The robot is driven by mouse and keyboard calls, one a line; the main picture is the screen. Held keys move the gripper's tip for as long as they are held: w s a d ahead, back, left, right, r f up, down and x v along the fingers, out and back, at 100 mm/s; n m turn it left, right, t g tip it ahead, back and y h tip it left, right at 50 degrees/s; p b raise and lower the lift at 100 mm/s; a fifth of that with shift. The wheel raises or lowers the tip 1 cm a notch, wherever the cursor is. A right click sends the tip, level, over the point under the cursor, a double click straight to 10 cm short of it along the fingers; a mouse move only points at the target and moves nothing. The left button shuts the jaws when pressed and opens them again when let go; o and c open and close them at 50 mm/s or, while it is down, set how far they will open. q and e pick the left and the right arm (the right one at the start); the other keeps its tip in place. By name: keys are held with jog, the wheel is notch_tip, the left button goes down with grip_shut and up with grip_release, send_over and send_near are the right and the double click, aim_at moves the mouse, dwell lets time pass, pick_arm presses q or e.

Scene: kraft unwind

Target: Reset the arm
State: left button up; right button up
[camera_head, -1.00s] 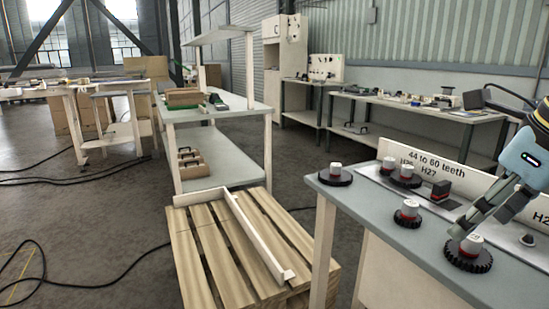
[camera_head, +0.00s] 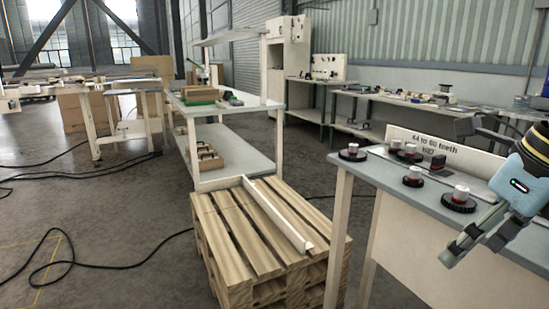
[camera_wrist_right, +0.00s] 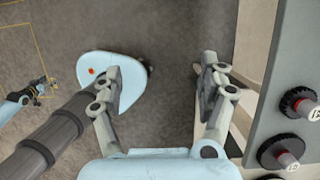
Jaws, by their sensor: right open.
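My right gripper (camera_head: 468,247) is at the right of the head view, pointing down in front of the gear bench's near edge. In the right wrist view its two fingers (camera_wrist_right: 168,75) are spread apart, with only floor between them. A gear with a white and red hub (camera_head: 458,200) stands on the bench (camera_head: 380,170), just above and left of the gripper, apart from it. My left gripper (camera_wrist_right: 40,88) shows small at the left of the right wrist view; its jaw state is too small to tell. It is outside the head view.
Several other gears (camera_head: 413,176) and a sign reading "44 to 60 teeth" (camera_head: 436,146) are on the bench. A wooden pallet (camera_head: 235,240) with a long pale profile (camera_head: 275,215) stands left of it. Cables (camera_head: 95,262) lie on open floor at left.

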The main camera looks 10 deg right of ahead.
jog(key=s+a+f+m+g+y, duration=0.1)
jog(key=a+f+m+y, duration=0.6)
jog(key=a+f+y, duration=0.55)
jog(key=w+d+f+m+t+h, duration=0.1)
jog(key=d+f+m+t+h, duration=0.1)
jog(key=f+m+t, duration=0.45)
jog(key=w+d+f+m+t+h, duration=0.1)
jog(key=d+f+m+t+h, duration=0.2)
jog(key=f+m, duration=0.7)
jog(key=s+d+f+m+g+h, duration=0.25)
jog(key=s+f+m+h, duration=0.2)
jog(key=s+f, duration=0.45)
jog(key=s+d+f+m+g+h, duration=0.1)
jog(key=s+d+f+m+h, duration=0.2)
jog(key=s+f+m, duration=0.5)
jog(key=s+f+m+g+h, duration=0.1)
jog(key=s+f+g, duration=0.2)
jog(key=s, duration=0.6)
jog(key=s+d+f+m+g+h, duration=0.1)
jog(key=s+f+g, duration=0.3)
jog(key=s+f, duration=0.3)
jog(key=shift+s+f+m+g, duration=0.15)
jog(key=shift+s+m+g, duration=0.15)
jog(key=shift+s, duration=0.75)
